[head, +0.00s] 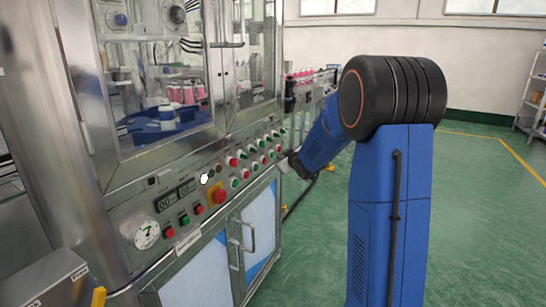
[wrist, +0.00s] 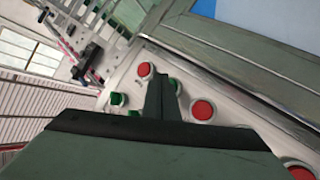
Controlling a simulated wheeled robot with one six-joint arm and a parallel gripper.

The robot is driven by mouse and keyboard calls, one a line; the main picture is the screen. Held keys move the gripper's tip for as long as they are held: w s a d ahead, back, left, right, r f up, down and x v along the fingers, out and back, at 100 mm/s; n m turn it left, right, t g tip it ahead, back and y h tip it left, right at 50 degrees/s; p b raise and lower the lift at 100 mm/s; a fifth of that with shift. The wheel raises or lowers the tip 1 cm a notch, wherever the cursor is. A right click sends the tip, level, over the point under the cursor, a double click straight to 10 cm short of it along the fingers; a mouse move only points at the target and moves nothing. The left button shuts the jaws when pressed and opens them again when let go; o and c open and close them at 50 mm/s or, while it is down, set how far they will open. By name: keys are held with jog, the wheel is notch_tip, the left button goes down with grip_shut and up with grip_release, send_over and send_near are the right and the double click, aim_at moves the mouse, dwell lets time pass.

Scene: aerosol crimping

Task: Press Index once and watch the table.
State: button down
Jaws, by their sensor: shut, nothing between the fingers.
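The control panel (head: 215,190) of the machine carries rows of red and green buttons; their labels are too small to read, so I cannot tell which is Index. My gripper (head: 284,165) is at the panel's right end, mostly hidden by my wrist in the head view. In the wrist view my gripper (wrist: 160,78) is shut and empty, pointing at the panel between a red button (wrist: 144,70) and another red button (wrist: 202,109). I cannot tell whether it touches a button. The blue table (head: 145,132) behind the glass bears white and pink cans (head: 186,94).
A red emergency knob (head: 218,196) on a yellow plate, two displays (head: 176,196) and a gauge (head: 146,235) sit on the panel's left part. Cabinet handles (head: 240,238) stick out below. A conveyor (head: 305,85) with pink-topped cans runs behind. Green floor is clear at right.

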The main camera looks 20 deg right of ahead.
jog(key=shift+w+a, duration=0.1)
jog(key=shift+w+a, duration=0.2)
dwell(0.4)
jog(key=shift+w+a, duration=0.2)
jog(key=shift+w, duration=0.1)
dwell(0.7)
jog(key=shift+s+d, duration=0.1)
dwell(0.4)
jog(key=shift+s+d, duration=0.4)
jog(key=shift+s, duration=0.15)
jog(key=shift+s+d, duration=0.75)
jog(key=shift+s, duration=0.25)
jog(key=shift+s+d, duration=0.75)
jog(key=shift+s, duration=0.2)
